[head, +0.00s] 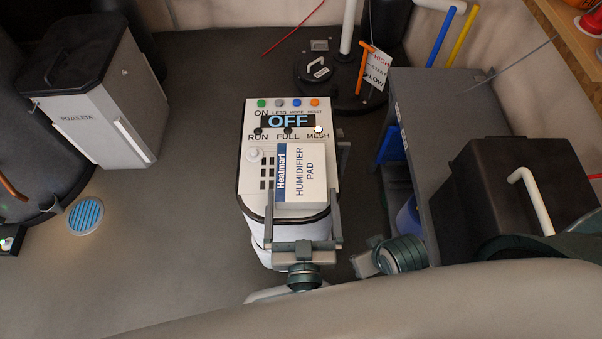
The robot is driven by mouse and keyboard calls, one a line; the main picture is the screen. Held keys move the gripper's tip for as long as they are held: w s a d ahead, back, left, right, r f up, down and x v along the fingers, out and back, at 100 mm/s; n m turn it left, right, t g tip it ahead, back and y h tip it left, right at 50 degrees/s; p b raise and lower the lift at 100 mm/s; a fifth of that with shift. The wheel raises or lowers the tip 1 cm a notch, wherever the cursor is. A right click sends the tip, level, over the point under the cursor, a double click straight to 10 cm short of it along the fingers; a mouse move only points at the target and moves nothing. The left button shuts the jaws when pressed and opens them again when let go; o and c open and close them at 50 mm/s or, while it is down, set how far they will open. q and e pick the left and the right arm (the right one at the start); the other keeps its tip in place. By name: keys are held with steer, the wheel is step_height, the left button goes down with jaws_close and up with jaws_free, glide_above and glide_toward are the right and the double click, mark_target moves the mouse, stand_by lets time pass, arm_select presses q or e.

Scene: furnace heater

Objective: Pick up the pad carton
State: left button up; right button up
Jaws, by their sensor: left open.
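The pad carton (306,172), a white box with a blue side band and "Humidifier Pad" lettering, is on the front part of the white control unit with the OFF display (291,122). My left gripper (303,208) is open, with one finger along each side of the carton's near part. Whether the fingers touch the carton cannot be told. My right gripper (366,262) is low, just right of the left one; its fingers are not clear.
A grey cabinet (445,100) and a black bin with a white handle (515,190) stand close on the right. A grey and black bin (95,90) stands at the left. A round blue floor vent (86,216) lies in open floor.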

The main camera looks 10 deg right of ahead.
mark_target(301, 170)
arm_select(q)
steer(key=shift+x, duration=1.15)
arm_select(e)
steer(key=shift+w+a, duration=0.1)
steer(key=shift+a, duration=0.2)
arm_select(q)
steer(key=shift+w, duration=0.1)
arm_select(e)
steer(key=shift+f, duration=0.15)
arm_select(q)
steer(key=shift+w, duration=0.3)
steer(key=x, duration=0.3)
steer(key=shift+w+d+r+b, duration=0.15)
steer(key=shift+w+r+b, duration=0.1)
steer(key=shift+w+b, duration=0.1)
steer(key=shift+w+d, duration=0.1)
steer(key=shift+w, duration=0.25)
arm_select(e)
steer(key=shift+w+a+t, duration=0.4)
arm_select(q)
steer(key=c, duration=1)
arm_select(e)
steer(key=shift+s+d, duration=0.1)
